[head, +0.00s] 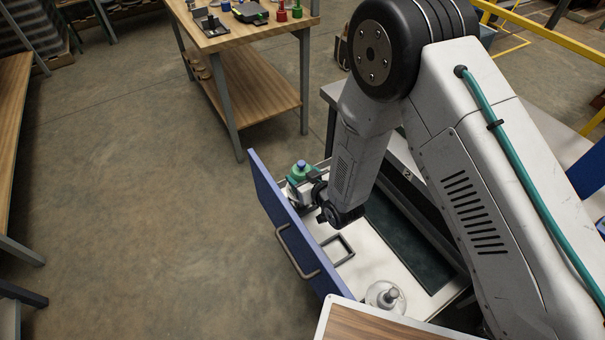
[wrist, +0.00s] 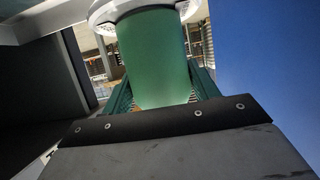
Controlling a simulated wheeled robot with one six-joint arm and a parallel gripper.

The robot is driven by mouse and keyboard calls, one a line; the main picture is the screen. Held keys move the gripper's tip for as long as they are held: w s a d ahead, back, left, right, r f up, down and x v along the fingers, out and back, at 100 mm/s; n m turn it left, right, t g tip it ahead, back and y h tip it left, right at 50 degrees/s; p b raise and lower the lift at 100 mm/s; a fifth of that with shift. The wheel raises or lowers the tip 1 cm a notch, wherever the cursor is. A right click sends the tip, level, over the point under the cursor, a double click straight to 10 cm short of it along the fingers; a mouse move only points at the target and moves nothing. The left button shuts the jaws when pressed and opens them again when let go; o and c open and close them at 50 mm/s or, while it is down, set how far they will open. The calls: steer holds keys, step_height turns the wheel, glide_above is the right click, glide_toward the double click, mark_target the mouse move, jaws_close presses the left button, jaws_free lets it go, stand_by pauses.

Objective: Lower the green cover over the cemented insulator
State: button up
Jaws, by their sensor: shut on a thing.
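The green cover (head: 301,170) shows small in the head view, at the far left end of an open drawer, with a bluish tip on top. My gripper (head: 302,188) is shut on it. In the wrist view the green cover (wrist: 155,62) is a smooth cylinder between the jaws (wrist: 158,100). A white round rim (wrist: 104,11) shows at the cover's end at the top edge of that view; I cannot tell whether it touches the cover. A pale, glassy insulator (head: 385,296) with a grey cap stands in the drawer's near end. What lies under the cover is hidden in the head view.
The blue drawer front (head: 272,205) with its handle stands close beside my gripper; it fills the right of the wrist view (wrist: 265,60). A dark square frame (head: 338,250) lies on the drawer's white floor. A wooden bench (head: 245,75) stands behind.

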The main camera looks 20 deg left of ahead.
steer(key=o, duration=1.1)
steer(key=shift+c, duration=0.2)
